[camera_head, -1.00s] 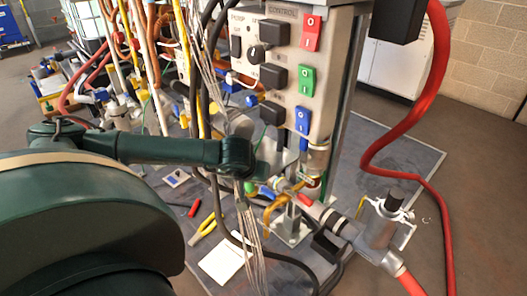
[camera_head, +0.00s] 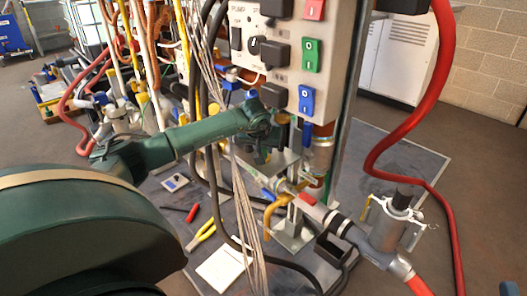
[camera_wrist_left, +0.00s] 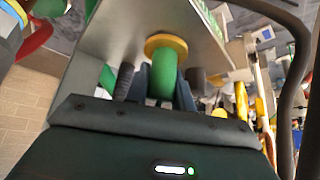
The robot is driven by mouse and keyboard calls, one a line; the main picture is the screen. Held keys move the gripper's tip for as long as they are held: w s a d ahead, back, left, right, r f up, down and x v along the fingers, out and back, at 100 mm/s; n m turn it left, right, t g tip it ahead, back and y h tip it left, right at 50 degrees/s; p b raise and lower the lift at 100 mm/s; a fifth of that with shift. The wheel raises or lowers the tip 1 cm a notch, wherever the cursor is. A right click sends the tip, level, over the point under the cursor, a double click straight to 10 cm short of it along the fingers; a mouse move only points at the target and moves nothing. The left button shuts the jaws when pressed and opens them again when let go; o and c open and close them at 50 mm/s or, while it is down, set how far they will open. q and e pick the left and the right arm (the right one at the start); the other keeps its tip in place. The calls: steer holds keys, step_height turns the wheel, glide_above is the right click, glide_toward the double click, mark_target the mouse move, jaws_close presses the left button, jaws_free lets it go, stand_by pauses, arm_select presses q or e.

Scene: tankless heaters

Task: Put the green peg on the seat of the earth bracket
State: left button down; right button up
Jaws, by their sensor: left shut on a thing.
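In the left wrist view a green peg (camera_wrist_left: 164,76) stands between the fingers of my left gripper (camera_wrist_left: 160,92), which is shut on it. A yellow ring (camera_wrist_left: 165,43) surrounds the peg's far end, close to a grey metal plate (camera_wrist_left: 120,28) that looks like the bracket. I cannot tell whether the peg touches the plate. In the head view my left gripper (camera_head: 268,150) is below the switch panel, beside a grey bracket plate (camera_head: 284,158). The peg is hidden there by the gripper. My right gripper is not in view.
The control panel (camera_head: 283,50) with switches stands just above my left gripper. Thin grey wires (camera_head: 232,150) and dark cables hang close to my left arm. A grey pipe (camera_head: 320,213) and a red hose (camera_head: 395,130) lie to the right. Yellow pliers (camera_head: 201,235) lie below.

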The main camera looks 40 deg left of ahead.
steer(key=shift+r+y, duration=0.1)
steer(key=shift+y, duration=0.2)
arm_select(q)
steer(key=c, duration=1.2)
jaws_free()
steer(key=shift+f, duration=0.1)
